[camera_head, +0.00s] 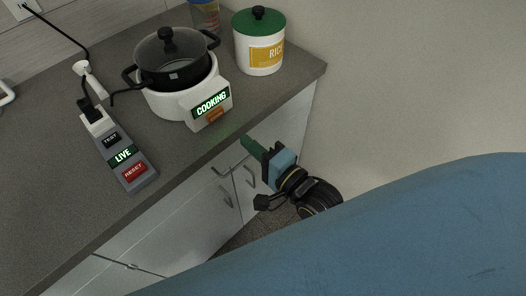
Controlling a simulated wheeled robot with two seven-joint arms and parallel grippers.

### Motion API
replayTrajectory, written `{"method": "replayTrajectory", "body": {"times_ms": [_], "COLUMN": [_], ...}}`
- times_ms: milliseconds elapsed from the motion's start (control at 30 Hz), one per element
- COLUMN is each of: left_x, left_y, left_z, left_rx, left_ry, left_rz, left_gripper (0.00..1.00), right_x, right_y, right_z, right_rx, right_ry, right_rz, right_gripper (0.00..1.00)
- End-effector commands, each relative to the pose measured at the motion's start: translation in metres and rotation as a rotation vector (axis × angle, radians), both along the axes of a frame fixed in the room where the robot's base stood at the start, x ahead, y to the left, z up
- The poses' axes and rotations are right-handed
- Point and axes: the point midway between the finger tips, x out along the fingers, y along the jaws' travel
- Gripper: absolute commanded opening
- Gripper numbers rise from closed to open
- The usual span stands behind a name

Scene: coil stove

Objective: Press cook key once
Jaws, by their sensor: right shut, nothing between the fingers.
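The white cooker (165,103) stands on the counter with a dark lidded pot (172,75) on it. Its front panel has a lit green display (211,102) reading "COOKING". Below the display is an orange-brown key (215,115), whose lettering is too small to read. My right gripper (251,146) is shut and empty, pointing up and left. In the picture it is below and right of the key, near the counter's front edge, and apart from the cooker. My left gripper is out of view.
A power strip (146,181) with a lit "LIVE" display and TEST and RESET buttons lies left of the cooker. A green-lidded rice canister (259,60) stands at the right. Cabinet doors (195,205) with handles are below the counter (65,205).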

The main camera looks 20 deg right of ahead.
Motion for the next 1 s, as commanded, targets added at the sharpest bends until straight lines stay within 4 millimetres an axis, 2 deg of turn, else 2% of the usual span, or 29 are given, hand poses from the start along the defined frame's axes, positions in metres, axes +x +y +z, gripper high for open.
{"method": "replayTrajectory", "body": {"times_ms": [100, 300, 1000], "left_x": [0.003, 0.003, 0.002], "left_y": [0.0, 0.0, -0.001], "left_z": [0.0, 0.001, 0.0], "left_rx": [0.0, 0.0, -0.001], "left_ry": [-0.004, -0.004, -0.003], "left_rz": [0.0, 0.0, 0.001], "left_gripper": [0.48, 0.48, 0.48], "right_x": [-0.019, -0.033, -0.034], "right_y": [-0.007, -0.012, -0.013], "right_z": [-0.001, -0.001, -0.001], "right_rx": [-0.001, -0.001, -0.001], "right_ry": [0.004, 0.003, 0.002], "right_rz": [0.0, 0.0, 0.0], "right_gripper": [0.0, 0.0, 0.0]}}
